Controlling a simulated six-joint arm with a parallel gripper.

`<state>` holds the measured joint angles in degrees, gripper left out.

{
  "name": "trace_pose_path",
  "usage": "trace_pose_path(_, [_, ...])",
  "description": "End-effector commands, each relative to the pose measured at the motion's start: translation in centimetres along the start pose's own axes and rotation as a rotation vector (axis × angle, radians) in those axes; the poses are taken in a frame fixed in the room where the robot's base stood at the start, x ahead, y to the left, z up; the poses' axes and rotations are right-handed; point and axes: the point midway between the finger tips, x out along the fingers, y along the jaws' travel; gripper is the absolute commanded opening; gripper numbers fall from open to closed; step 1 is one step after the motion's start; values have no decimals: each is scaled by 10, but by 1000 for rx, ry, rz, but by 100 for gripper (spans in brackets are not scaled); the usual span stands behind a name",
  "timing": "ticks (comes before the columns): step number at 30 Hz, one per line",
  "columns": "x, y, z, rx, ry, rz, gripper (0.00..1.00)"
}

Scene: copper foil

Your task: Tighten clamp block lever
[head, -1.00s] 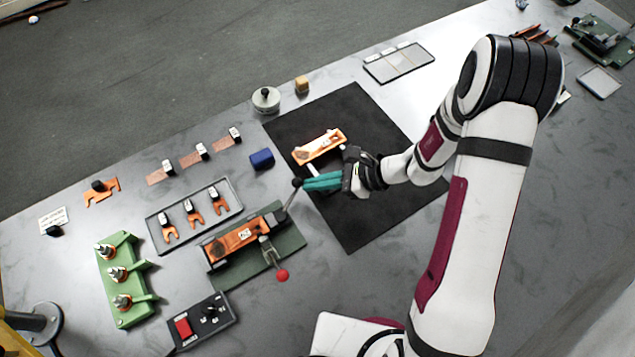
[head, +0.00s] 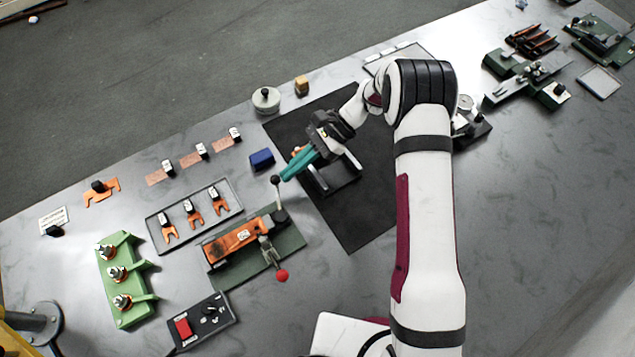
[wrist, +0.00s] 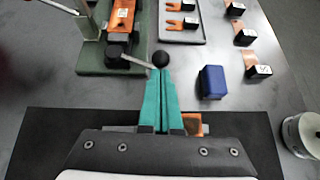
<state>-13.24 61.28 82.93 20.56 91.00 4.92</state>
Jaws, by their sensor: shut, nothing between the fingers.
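The clamp block (head: 232,243) carries an orange bar on a green base (head: 290,240), left of the black mat. Its black-knobbed lever (head: 276,182) stands at the block's right end, nearly upright in the head view. My gripper (head: 285,177) has its teal fingers shut and empty, with tips at the knob's right side. In the wrist view the lever knob (wrist: 160,58) sits right at the fingertips (wrist: 160,74); they look to touch or nearly touch. A second lever with a red knob (head: 282,275) points toward the front of the block.
A blue block (head: 262,159) lies close behind the fingers. A tray of orange forks (head: 165,216) is left of the clamp. A black stand (head: 337,178) is on the mat (head: 365,225) beneath my gripper. An orange piece (wrist: 193,124) there is mostly hidden. The mat's front is clear.

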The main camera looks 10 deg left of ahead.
Motion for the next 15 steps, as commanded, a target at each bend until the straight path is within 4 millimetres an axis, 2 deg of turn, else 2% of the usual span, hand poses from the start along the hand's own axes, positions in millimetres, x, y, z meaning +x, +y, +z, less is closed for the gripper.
trace_pose_path(9, [15, -12, 10, -129, 0, 184, 0])
trace_pose_path(15, [20, -16, 14, -132, -1, 188, 0])
